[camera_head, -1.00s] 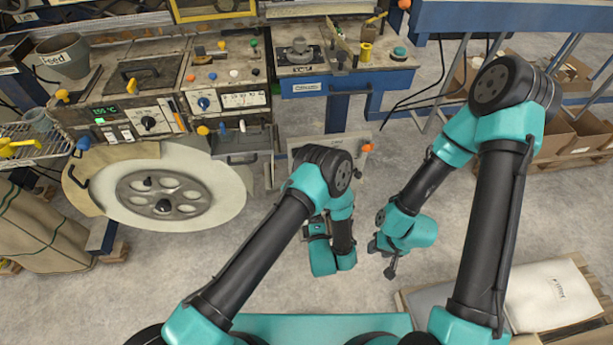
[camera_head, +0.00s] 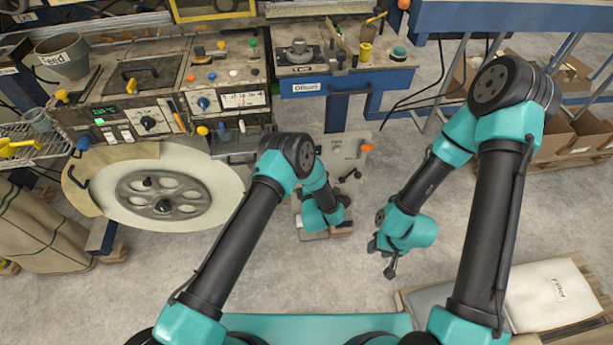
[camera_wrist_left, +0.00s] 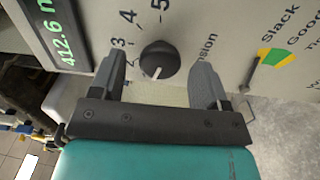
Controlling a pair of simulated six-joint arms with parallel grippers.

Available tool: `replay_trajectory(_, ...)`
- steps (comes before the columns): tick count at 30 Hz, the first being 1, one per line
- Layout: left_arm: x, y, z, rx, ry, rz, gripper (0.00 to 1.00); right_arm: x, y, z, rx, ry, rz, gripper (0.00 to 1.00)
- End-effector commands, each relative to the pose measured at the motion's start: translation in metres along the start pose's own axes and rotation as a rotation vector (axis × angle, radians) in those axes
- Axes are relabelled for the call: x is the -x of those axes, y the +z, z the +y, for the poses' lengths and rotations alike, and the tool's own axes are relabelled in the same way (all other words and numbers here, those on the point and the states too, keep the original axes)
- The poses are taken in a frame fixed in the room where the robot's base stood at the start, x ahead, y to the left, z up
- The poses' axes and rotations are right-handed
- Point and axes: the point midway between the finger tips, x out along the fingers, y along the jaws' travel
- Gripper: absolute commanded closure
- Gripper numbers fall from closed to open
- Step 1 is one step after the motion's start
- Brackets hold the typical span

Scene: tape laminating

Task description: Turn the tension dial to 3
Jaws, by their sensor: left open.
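The tension dial (camera_wrist_left: 157,56) is a round black knob with a white pointer mark, on a pale panel in the left wrist view. Part of the dial's label is hidden by my finger. My left gripper (camera_wrist_left: 159,66) is open, with one finger on each side of the dial; I see a gap on both sides. In the head view, my left gripper (camera_head: 325,218) is in front of the panel (camera_head: 345,150), fingertips unclear. My right gripper (camera_head: 389,268) hangs away from it.
A green-lit display (camera_wrist_left: 62,40) and a green and yellow slack gauge (camera_wrist_left: 278,56) flank the dial. In the head view, a large pale reel (camera_head: 163,192) stands left of my left arm. A filter bag (camera_head: 555,292) lies at lower right. Open floor surrounds my right gripper.

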Motion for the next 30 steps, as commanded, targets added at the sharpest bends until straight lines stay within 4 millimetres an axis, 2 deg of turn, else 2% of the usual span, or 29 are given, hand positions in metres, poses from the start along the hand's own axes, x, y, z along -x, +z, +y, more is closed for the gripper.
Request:
replay_trajectory(6,-0.0144,-0.0004,0.0,-0.001,0.0,0.001,0.31,0.0,0.0,0.0,0.0,0.0,0.0,0.57)
replay_trajectory(14,-0.0149,-0.0002,-0.0001,-0.001,-0.001,0.0,0.31,0.0,0.0,0.0,0.0,0.0,0.0,0.57)
replay_trajectory(27,-0.0147,-0.0002,-0.0001,-0.001,-0.001,0.0,0.73,0.0,0.0,0.0,0.0,0.0,0.0,0.57)
replay_trajectory(30,-0.0146,-0.0002,-0.0001,-0.001,-0.001,0.0,0.79,0.0,0.0,0.0,0.0,0.0,0.0,0.57)
